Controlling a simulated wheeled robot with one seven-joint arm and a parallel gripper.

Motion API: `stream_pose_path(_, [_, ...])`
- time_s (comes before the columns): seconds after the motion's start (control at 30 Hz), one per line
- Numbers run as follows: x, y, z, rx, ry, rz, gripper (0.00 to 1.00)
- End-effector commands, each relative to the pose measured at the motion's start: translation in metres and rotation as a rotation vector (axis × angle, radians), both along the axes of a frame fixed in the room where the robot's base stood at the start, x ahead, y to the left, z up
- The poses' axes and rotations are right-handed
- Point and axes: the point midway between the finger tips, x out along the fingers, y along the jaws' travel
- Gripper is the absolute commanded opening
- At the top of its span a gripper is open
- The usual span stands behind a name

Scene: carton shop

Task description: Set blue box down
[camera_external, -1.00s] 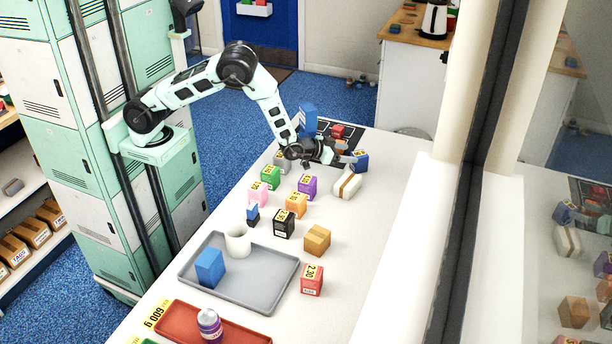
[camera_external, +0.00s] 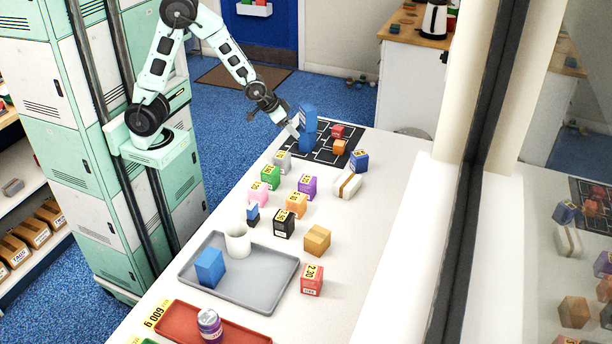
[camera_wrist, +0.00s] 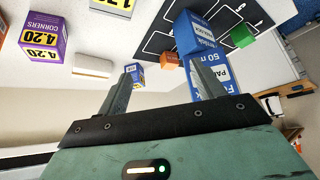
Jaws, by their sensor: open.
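A tall blue box (camera_external: 308,128) stands upright on the black mat with white lines (camera_external: 326,157) at the far end of the white table. My gripper (camera_external: 292,126) is open and empty, just left of this box in the external view. In the wrist view my gripper's two fingers (camera_wrist: 160,84) are spread. The blue box (camera_wrist: 205,48), with white lettering, shows beyond the right finger, which hides part of it. I cannot tell whether finger and box touch.
An orange box (camera_external: 339,146) and a red box (camera_external: 338,131) are on the mat. A small blue box (camera_external: 359,161) and a white package (camera_external: 347,185) are to its right. Several priced boxes fill the middle table. A grey tray (camera_external: 262,290) holds another blue box (camera_external: 210,268).

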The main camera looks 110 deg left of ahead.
Motion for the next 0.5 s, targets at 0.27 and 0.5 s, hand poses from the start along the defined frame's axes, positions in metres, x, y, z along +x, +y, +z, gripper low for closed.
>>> stream_pose_path(0.27, [-0.165, -0.049, 0.037, -0.258, 0.329, -0.014, 0.68])
stream_pose_path(0.5, [-0.219, -0.072, 0.045, -0.341, 0.446, -0.021, 0.68])
